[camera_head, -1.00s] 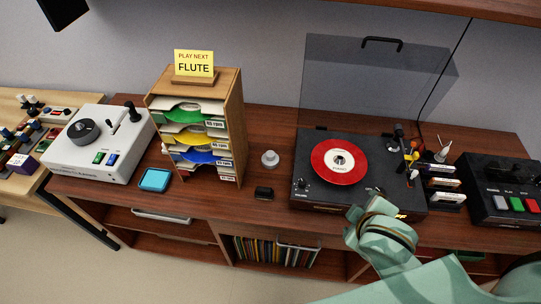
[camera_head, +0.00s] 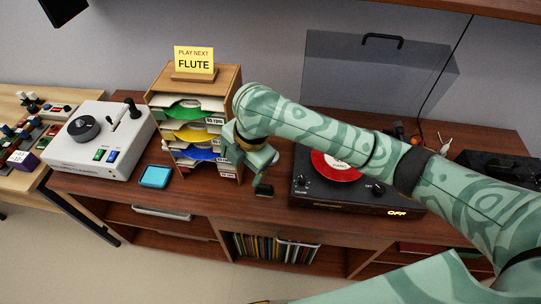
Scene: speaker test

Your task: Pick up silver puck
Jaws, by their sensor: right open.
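The silver puck is hidden in this view; my right gripper (camera_head: 262,162) covers the spot between the record rack and the turntable where it stood. My right arm reaches in from the right across the turntable. The right gripper is open and points down at the wooden top, just right of the rack. Whether its fingers are around the puck or above it, I cannot tell. My left gripper is not in view.
The record rack (camera_head: 238,100) with a yellow FLUTE card (camera_head: 194,61) stands close left of the gripper. A small black block (camera_head: 264,190) lies in front. The black turntable (camera_head: 320,196) with a red record (camera_head: 333,168) is at right. A blue square (camera_head: 155,177) lies left.

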